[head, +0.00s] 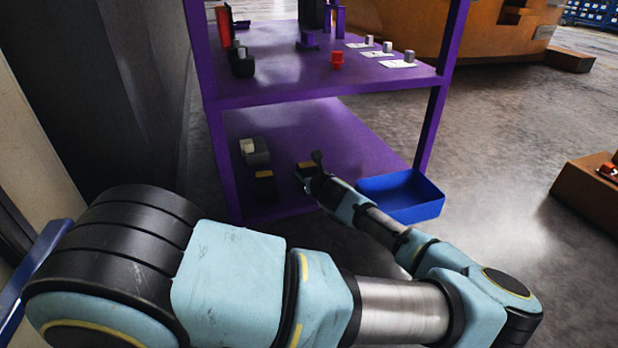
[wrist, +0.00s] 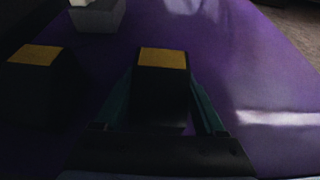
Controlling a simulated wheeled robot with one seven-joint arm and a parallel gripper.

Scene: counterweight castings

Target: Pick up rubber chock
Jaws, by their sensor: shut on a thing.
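A black rubber chock with a yellow-orange top (wrist: 162,58) is between the two fingers of my gripper (wrist: 160,110) in the wrist view. My gripper is shut on it. In the head view the held chock (head: 306,165) shows at the end of my arm, over the lower purple shelf, and my gripper (head: 312,178) partly covers it. A second chock of the same kind (head: 265,186) stands to its left on the lower shelf. It also shows at the left in the wrist view (wrist: 35,56). Whether the held chock touches the shelf is hard to tell.
A dark box with a pale top (head: 254,151) stands behind the second chock. A blue bin (head: 402,195) is at the shelf's right front. The upper purple shelf (head: 290,85) hangs above my gripper, carrying small parts. A purple post (head: 440,100) stands at the right.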

